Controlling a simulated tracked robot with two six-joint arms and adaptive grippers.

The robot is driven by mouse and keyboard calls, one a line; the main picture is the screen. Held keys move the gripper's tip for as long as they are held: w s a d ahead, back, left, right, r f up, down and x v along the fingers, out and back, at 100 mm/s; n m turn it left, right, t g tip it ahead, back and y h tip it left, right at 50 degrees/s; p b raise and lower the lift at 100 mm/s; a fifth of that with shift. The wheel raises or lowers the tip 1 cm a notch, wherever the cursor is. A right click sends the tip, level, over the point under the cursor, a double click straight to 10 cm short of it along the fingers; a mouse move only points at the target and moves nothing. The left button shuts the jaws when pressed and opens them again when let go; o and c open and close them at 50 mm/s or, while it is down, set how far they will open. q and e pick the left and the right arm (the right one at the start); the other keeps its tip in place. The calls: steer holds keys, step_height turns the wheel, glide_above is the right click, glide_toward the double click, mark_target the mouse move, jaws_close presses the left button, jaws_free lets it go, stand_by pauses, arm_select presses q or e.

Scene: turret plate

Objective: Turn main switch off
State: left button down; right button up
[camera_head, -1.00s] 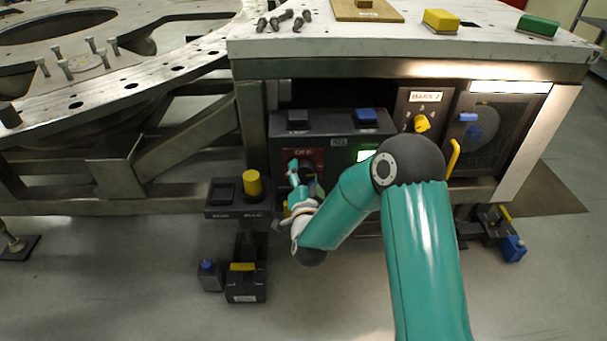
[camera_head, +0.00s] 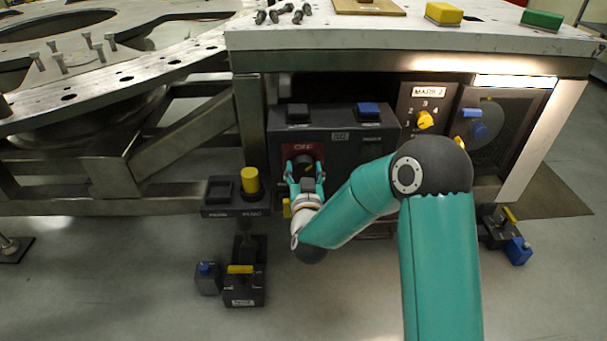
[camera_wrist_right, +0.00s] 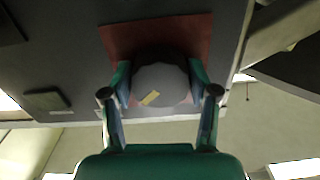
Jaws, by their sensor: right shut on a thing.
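The main switch is a dark round knob (camera_head: 305,163) on a red plate marked OFF (camera_head: 303,147), on the front of a dark control box (camera_head: 340,137) under the bench. In the right wrist view the knob (camera_wrist_right: 160,83) shows a small yellow mark, with the red plate (camera_wrist_right: 190,35) behind it. My right gripper (camera_head: 304,178) is shut on the knob, one finger on each side. In the wrist view its fingers (camera_wrist_right: 160,90) touch the knob's sides. The panel area right of the red plate is dark. My left gripper is not in view.
A yellow-knobbed box (camera_head: 250,180) stands close left of the gripper. A MARK 2 dial panel (camera_head: 424,108) and a round panel with a blue handle (camera_head: 474,125) are to the right. The bench top (camera_head: 400,38) overhangs the control box.

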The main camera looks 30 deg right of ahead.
steer(key=n, duration=0.4)
steer(key=shift+d+n+b, duration=0.1)
steer(key=shift+n+b, duration=0.2)
steer(key=n, duration=0.5)
stand_by(0.4)
steer(key=o, duration=1.2)
steer(key=shift+c, duration=0.2)
steer(key=v, duration=0.7)
steer(key=shift+s+a, duration=0.3)
